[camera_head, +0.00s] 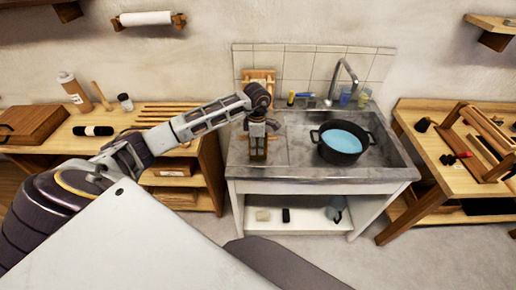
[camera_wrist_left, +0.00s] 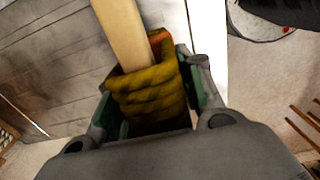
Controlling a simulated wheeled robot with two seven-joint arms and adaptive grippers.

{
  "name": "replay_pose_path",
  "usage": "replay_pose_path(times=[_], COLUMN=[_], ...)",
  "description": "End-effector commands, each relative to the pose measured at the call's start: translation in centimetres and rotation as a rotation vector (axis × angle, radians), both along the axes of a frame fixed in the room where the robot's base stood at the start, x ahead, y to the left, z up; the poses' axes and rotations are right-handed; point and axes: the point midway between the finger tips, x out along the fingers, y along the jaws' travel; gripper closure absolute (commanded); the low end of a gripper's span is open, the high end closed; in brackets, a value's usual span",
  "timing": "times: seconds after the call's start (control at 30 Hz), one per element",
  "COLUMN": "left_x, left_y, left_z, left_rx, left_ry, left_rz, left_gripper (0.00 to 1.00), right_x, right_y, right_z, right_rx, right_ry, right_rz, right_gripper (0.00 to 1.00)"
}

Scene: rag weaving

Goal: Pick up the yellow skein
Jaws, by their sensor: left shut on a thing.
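The yellow skein (camera_wrist_left: 150,92), a dull mustard coil, sits between the fingers of my left gripper (camera_wrist_left: 152,100) in the left wrist view. The gripper is shut on it. A pale wooden bar (camera_wrist_left: 124,32) runs up against the skein; I cannot tell whether they are joined. In the head view my left gripper (camera_head: 257,128) points down over the left part of the sink counter (camera_head: 300,170). A brown upright piece (camera_head: 258,152) shows just below its fingers, and the skein cannot be clearly told apart there. My right gripper is not in view.
A wooden rack (camera_head: 262,80) leans at the back wall. Wooden benches stand either side, the right one bearing a wooden frame (camera_head: 480,145).

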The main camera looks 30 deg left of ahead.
Motion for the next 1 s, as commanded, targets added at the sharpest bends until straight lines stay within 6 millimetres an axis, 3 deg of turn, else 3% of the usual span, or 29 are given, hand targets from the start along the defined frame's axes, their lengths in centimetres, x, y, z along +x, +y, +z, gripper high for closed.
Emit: replay_pose_path(times=[0.43, 1.0], left_x=[0.1, 0.1], left_y=[0.0, 0.0], left_z=[1.2, 8.4], left_rx=[0.0, -0.001], left_ry=[-0.002, -0.003], left_rz=[0.0, 0.0], left_gripper=[0.86, 0.86], right_x=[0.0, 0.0], right_y=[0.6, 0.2], right_z=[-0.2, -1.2], right_rx=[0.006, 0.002], right_ry=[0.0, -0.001], right_rz=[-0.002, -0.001], right_gripper=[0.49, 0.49])
